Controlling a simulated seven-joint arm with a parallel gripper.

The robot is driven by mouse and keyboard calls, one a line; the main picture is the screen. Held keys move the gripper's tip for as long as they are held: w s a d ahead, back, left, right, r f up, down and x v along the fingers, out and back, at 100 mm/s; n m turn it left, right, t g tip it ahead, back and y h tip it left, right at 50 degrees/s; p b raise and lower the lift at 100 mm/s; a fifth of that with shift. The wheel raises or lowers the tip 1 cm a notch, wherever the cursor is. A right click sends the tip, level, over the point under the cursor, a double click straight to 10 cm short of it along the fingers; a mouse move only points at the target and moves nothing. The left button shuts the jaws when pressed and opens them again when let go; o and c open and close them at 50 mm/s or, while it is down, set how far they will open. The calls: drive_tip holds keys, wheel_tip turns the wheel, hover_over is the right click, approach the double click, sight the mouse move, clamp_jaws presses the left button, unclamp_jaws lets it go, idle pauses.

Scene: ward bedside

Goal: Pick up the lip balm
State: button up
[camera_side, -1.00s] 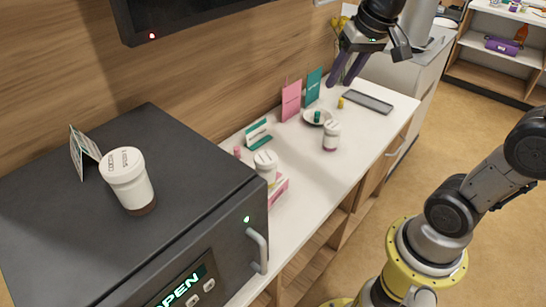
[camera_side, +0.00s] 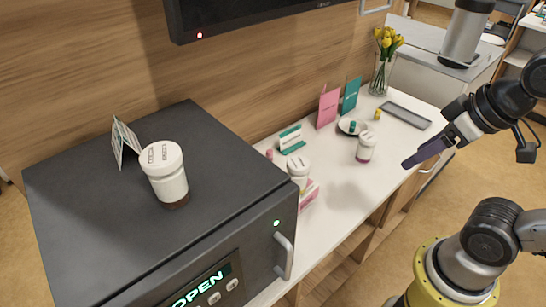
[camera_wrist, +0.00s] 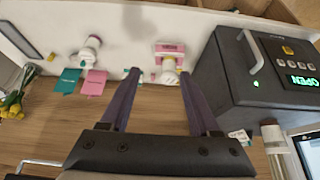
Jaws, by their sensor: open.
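I cannot tell for sure which item is the lip balm. Small tube-like candidates are a pink one (camera_side: 269,154) by the teal-and-white sign, a teal one (camera_side: 352,127) on a small dish (camera_side: 344,124), and a yellow one (camera_side: 377,114) near the grey tray. The pink one also shows in the wrist view (camera_wrist: 153,77), and the yellow one (camera_wrist: 51,57) is at its left. My gripper (camera_side: 428,155) is open and empty, in the air near the counter's front edge, apart from all of them. In the wrist view its fingers (camera_wrist: 159,76) are spread wide.
The white counter (camera_side: 335,205) holds a white bottle with a purple base (camera_side: 366,147), another bottle (camera_side: 298,168) by a pink-and-white box, upright cards (camera_side: 328,106), a grey tray (camera_side: 405,115) and a flower vase (camera_side: 381,75). A dark appliance (camera_side: 90,225) with a capped bottle on top stands left.

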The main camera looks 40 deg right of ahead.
drive_tip(key=w+r+m+g, duration=0.2)
drive_tip(key=w, duration=0.5)
drive_tip(key=m+g, duration=0.4)
drive_tip(key=m, duration=1.4)
hover_over(270, 151)
wheel_tip(270, 151, down, 18)
drive_tip(key=f, duration=0.8)
drive_tip(key=shift+w+a, duration=0.15)
drive_tip(key=shift+w, duration=0.1)
drive_tip(key=shift+s+f, duration=0.2)
drive_tip(key=shift+f, duration=2.4)
drive_tip(key=shift+c, duration=0.3)
clamp_jaws()
